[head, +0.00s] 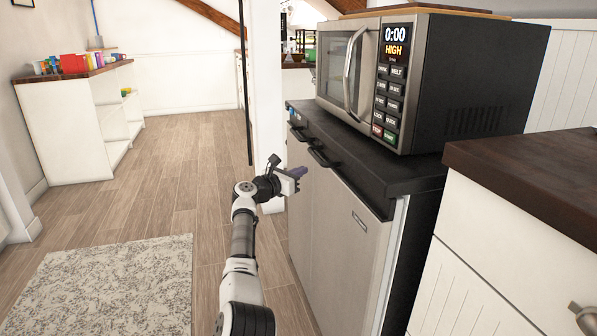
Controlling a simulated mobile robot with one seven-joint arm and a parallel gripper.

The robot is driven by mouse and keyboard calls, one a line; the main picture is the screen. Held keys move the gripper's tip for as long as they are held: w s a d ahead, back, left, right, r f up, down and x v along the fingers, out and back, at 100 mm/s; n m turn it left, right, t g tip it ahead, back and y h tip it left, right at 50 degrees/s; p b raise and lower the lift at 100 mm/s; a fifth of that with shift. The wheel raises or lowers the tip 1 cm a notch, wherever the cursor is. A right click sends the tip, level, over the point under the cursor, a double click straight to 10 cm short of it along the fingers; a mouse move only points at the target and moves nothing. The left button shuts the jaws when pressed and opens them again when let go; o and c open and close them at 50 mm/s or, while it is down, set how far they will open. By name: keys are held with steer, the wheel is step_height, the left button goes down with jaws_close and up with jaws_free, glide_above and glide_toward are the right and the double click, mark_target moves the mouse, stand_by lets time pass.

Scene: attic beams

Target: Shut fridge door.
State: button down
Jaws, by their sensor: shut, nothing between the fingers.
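The fridge is a low grey unit with a black top (395,178), standing on the right under a microwave. Its brushed grey door (345,240) faces left toward the open floor, with a black handle (322,158) near the top. A pale strip runs down between the door's near edge and the dark body. I cannot tell whether the door is fully flush with the body. My gripper (299,172) is shut and empty, in front of the door's upper part below the handle. Whether it touches the door cannot be seen clearly.
A microwave (395,75) stands on the fridge top. A white cabinet with a dark wooden top (540,165) is close on the right. A white post (268,90) stands beyond my gripper. Wooden floor and a pale rug (110,290) lie clear on the left.

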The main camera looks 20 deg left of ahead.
steer(key=s+a, duration=0.7)
steer(key=a, duration=0.1)
steer(key=shift+p, duration=0.3)
